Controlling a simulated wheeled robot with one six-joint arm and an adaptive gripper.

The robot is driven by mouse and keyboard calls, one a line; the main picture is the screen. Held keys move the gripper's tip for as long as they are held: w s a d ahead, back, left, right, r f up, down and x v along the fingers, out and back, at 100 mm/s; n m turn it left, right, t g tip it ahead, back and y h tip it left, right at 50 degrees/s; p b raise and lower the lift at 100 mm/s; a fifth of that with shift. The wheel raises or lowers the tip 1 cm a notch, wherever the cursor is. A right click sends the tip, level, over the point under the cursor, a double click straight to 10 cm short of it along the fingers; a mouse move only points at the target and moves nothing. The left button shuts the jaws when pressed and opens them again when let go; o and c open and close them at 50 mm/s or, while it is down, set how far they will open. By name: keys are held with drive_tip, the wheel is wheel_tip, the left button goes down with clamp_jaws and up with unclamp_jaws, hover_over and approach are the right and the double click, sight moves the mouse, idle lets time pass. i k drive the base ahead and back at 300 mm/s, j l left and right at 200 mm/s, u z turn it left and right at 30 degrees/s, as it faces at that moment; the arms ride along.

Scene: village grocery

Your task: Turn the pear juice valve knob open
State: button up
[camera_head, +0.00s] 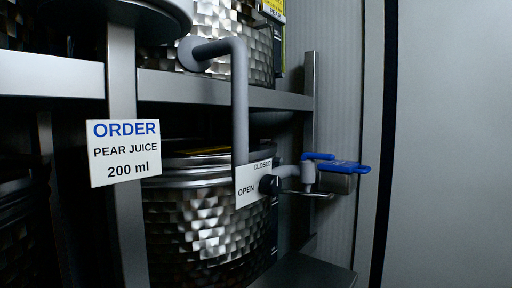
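A small white plate (249,190) with the words CLOSED at its top and OPEN at its lower left is fixed at the foot of a grey pipe (240,110). A round dark knob (269,185) sits at the plate's lower right. Which word it is set to cannot be told. A grey spout pipe (288,171) runs right from there to a tap with a blue lever (340,166). A white sign (124,153) reads ORDER PEAR JUICE 200 ml. My gripper is not in view.
Dimpled metal tanks stand on a metal rack, one low (205,235) behind the plate and one above (250,45). A metal post (122,75) rises at left. A dark shelf (305,272) lies below the tap. A plain grey wall (450,150) fills the right.

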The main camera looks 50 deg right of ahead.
sight(270, 185)
drive_tip(key=k+j+z, duration=0.3)
drive_tip(key=z, duration=0.2)
drive_tip(key=k+j+z, duration=0.35)
drive_tip(key=z, duration=0.15)
